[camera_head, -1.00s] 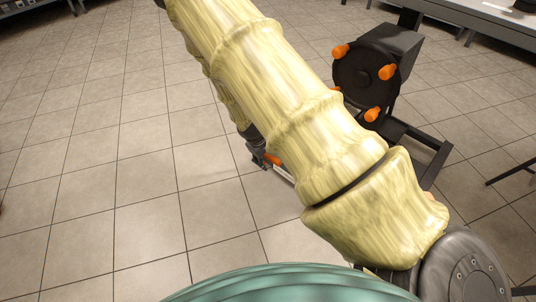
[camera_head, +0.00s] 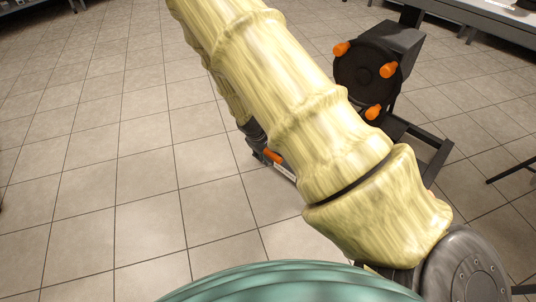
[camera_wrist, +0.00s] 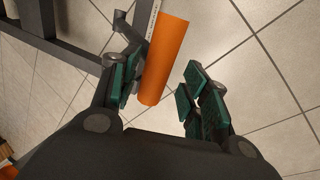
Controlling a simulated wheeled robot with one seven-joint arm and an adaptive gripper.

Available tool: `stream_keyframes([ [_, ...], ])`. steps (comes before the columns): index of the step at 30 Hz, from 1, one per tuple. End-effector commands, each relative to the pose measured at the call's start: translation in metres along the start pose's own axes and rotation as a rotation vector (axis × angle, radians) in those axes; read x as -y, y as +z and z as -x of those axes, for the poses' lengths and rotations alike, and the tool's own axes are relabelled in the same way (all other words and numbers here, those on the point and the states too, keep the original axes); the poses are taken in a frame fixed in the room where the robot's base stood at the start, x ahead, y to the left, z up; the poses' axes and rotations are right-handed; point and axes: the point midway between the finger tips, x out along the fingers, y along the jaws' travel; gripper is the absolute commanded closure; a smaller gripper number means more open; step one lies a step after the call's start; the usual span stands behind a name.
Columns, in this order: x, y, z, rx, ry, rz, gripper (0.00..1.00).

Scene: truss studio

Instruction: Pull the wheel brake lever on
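An orange cylindrical grip (camera_wrist: 168,48), which looks like the brake lever's handle, lies between the fingers of my gripper (camera_wrist: 162,84) in the wrist view. My gripper is open. The grip is close to the left finger pads, with a clear gap to the right pads. I cannot tell whether the left pads touch it. In the head view a small piece of the orange grip (camera_head: 273,156) shows beside my gripper (camera_head: 257,142). My arm hides most of the lever and the gripper there.
A black wheel unit (camera_head: 366,72) with several orange knobs stands right of my arm on a dark frame (camera_head: 425,142). Frame bars (camera_wrist: 60,48) also show at upper left in the wrist view. A bench (camera_head: 500,20) is at the far right. The tiled floor at left is clear.

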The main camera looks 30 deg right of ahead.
Motion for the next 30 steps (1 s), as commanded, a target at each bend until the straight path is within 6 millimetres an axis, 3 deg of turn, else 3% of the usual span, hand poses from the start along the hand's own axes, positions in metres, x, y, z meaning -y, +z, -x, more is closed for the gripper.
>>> stream_keyframes([
  [18, -0.001, 0.0, 0.085, -0.002, 0.0, -0.002, 0.54],
  [30, -0.001, 0.001, 0.104, 0.0, 0.0, -0.001, 0.54],
])
